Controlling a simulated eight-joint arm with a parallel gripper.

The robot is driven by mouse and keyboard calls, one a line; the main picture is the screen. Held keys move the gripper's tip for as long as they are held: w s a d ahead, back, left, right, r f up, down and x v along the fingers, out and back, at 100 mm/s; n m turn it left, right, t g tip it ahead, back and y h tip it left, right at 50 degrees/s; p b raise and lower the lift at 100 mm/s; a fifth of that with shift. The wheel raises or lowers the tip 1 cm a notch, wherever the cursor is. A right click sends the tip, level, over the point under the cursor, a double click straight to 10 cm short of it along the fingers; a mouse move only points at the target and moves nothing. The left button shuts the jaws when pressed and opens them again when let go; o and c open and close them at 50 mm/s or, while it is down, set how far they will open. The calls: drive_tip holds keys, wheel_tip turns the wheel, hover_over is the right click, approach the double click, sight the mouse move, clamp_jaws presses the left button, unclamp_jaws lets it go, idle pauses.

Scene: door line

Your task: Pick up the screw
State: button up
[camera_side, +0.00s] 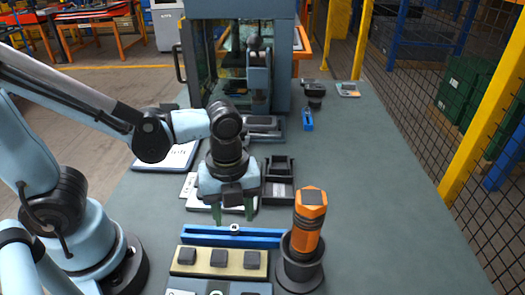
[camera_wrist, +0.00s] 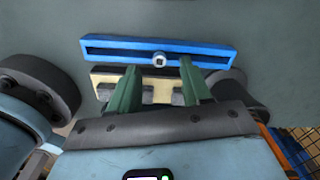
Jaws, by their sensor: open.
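The screw (camera_side: 234,227) is a small silver piece with a dark socket in its head. It sits about midway along the slot of a blue rail (camera_side: 196,237). The screw also shows in the wrist view (camera_wrist: 160,59), near the top centre, on the blue rail (camera_wrist: 110,51). My gripper (camera_side: 233,217) points down close to the rail with its two green fingers apart. In the wrist view the fingers of my gripper (camera_wrist: 159,67) appear on either side of the screw, with nothing held between them. I cannot tell the exact height of the fingertips over the rail.
A beige block with several dark pads (camera_side: 236,271) lies just in front of the rail. An orange tool (camera_side: 307,222) stands upright in a black holder (camera_side: 300,272) right of the rail. A black tray (camera_side: 279,189) sits behind. The table's right side (camera_side: 385,220) is clear.

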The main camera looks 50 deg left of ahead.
sight(234, 227)
drive_tip(key=shift+f, duration=1.65)
clamp_jaws()
